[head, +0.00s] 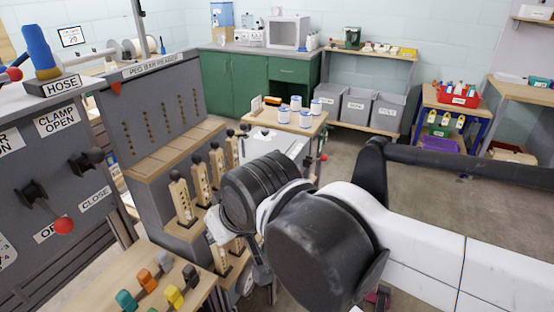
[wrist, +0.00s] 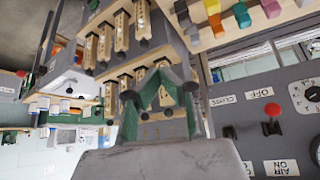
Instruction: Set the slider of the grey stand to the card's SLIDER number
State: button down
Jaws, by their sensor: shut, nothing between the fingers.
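The grey stand (head: 150,100) is on the left in the head view, with a panel of holes above wooden ledges. Several slotted wooden posts with black knobs (head: 183,200) stand along its front. Similar posts (wrist: 122,32) show upside down in the wrist view. I cannot tell which part is the slider or read its setting. A small card (head: 71,36) at the upper left bears a number, perhaps 20; its other print is unreadable. My gripper (wrist: 163,72), with green fingers, is shut and empty close to the lower posts. In the head view my arm mostly hides it.
A grey panel with a red-knobbed lever (head: 62,225) and CLAMP labels stands at the left. A wooden board with coloured blocks (head: 160,280) is in front. Open floor lies to the right.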

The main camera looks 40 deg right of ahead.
dwell(0.3)
jog(key=c, duration=2)
grip_release()
jog(key=shift+w+d+r, duration=0.1)
jog(key=shift+w+r, duration=0.1)
jog(key=shift+r, duration=0.05)
jog(key=o, duration=0.5)
jog(key=w+d+r, duration=0.1)
jog(key=w+r+m, duration=0.1)
jog(key=w+d+r+m+p, duration=0.1)
jog(key=w, duration=0.1)
jog(key=shift+d+r+g, duration=0.2)
jog(key=shift+d+g, duration=0.1)
jog(key=shift+g, duration=0.1)
jog(key=shift+o, duration=0.2)
jog(key=w+d+r+m+p, duration=0.1)
jog(key=w+d+r+m, duration=0.1)
jog(key=w+d+r, duration=0.3)
jog(key=m+g+p, duration=0.4)
jog(key=m+p, duration=0.2)
jog(key=m, duration=0.6)
send_over(277, 152)
jog(key=s+d, duration=0.2)
jog(key=s+x, duration=0.2)
jog(key=x, duration=1.7)
jog(key=a+x, duration=0.1)
jog(key=x, duration=0.3)
jog(key=shift+f+b, duration=0.3)
jog(key=shift+b, duration=0.1)
